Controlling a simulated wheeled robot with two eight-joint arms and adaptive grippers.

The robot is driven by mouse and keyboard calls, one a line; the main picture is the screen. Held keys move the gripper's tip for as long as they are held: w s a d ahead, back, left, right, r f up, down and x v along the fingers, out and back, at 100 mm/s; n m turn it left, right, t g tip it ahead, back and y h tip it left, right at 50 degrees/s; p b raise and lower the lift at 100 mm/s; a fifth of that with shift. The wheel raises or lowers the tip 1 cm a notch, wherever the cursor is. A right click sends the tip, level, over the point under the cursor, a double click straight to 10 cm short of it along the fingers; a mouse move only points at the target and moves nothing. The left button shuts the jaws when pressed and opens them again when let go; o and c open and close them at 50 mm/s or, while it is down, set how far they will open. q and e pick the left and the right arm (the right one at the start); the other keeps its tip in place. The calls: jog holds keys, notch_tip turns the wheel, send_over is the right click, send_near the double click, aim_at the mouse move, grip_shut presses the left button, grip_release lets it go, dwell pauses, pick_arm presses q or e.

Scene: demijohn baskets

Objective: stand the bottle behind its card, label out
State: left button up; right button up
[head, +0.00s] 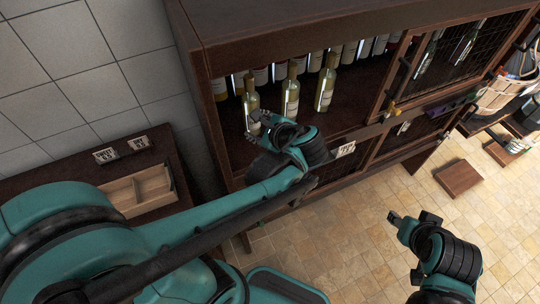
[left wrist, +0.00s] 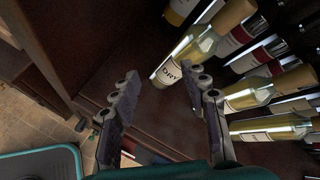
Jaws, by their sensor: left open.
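A pale-yellow bottle (head: 252,102) stands on the cabinet shelf, leftmost of three front bottles. In the left wrist view this bottle (left wrist: 187,57) shows a white label reading "DRY". My left gripper (head: 260,130) is open in front of it; in the left wrist view its fingers (left wrist: 163,95) are spread, with the bottle just beyond the tips and nothing held. A small card (head: 345,149) is on the cabinet's front edge, right of the gripper. Two more cards (head: 105,155) (head: 138,143) stand on the side table. My right gripper (head: 411,217) is over the floor; its jaw state is unclear.
Two similar bottles (head: 290,98) (head: 325,90) stand to the right, with a row of darker-labelled bottles behind. The dark cabinet (head: 290,27) has mesh doors at right. A basket (head: 497,95) and box (head: 458,179) are at right.

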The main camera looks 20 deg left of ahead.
pick_arm(q)
jog(key=s+d+f+n+t+h, duration=0.1)
jog(key=s+d+f+n+h, duration=0.2)
jog(key=s+d+n+h, duration=0.5)
jog(key=s+n+h, duration=0.1)
jog(key=n, duration=0.6)
jog(key=shift+s+d+n+h, duration=0.2)
jog(key=shift+d+n+h, duration=0.1)
jog(key=shift+n, duration=0.1)
notch_tip(320, 180, down, 5)
jog(key=b, duration=0.5)
jog(key=shift+f, duration=0.1)
